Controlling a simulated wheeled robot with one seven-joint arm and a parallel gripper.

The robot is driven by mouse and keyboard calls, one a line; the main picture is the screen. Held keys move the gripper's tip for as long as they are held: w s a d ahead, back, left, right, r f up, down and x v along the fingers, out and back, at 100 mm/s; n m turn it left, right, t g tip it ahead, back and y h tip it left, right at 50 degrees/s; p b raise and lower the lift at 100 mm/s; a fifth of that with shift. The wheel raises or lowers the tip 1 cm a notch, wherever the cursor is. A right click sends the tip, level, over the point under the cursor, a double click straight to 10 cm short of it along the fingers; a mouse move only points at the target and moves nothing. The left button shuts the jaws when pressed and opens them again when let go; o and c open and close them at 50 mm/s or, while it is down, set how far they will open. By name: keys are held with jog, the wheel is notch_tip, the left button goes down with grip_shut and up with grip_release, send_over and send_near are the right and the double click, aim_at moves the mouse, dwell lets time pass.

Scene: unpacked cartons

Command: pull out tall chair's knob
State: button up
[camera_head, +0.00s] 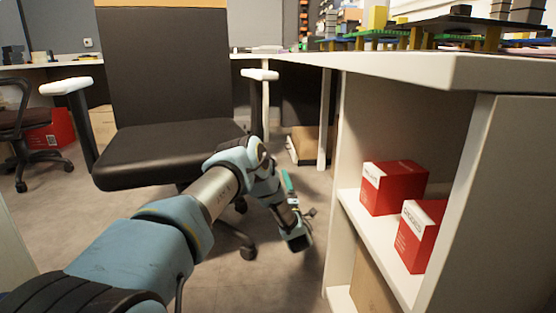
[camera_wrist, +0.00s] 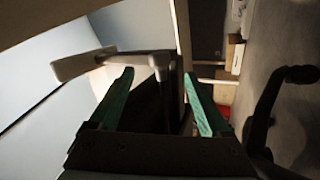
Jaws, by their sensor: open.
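The tall chair (camera_head: 170,150) has a black seat and backrest and pale armrests, and stands left of centre in the head view. I cannot make out its knob in either view. My arm reaches across in front of the seat, and its end hangs beside the seat's right side. In the wrist view my gripper (camera_wrist: 159,72) is open, its two green fingers apart with nothing gripped. A pale armrest and bracket (camera_wrist: 85,65) and a dark chair part (camera_wrist: 150,105) show beyond and between the fingers, in a tilted view.
A white shelf unit (camera_head: 345,195) stands close on the right, holding red boxes (camera_head: 393,188). Its tabletop (camera_head: 440,68) carries parts and blocks. Another chair (camera_head: 25,125) and a red box (camera_head: 58,128) are at far left. Grey floor (camera_head: 285,280) is clear between chair and shelf.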

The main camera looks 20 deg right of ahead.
aim_at(275, 163)
jog(key=shift+n+y, duration=0.4)
jog(key=shift+n, duration=0.1)
jog(key=b+x, duration=0.4)
jog(key=x, duration=0.5)
jog(key=shift+w+f+b, duration=0.1)
jog(key=shift+f+b, duration=0.05)
jog(key=shift+b, duration=0.15)
jog(key=shift+w+r, duration=0.35)
jog(key=shift+w, duration=0.15)
grip_shut()
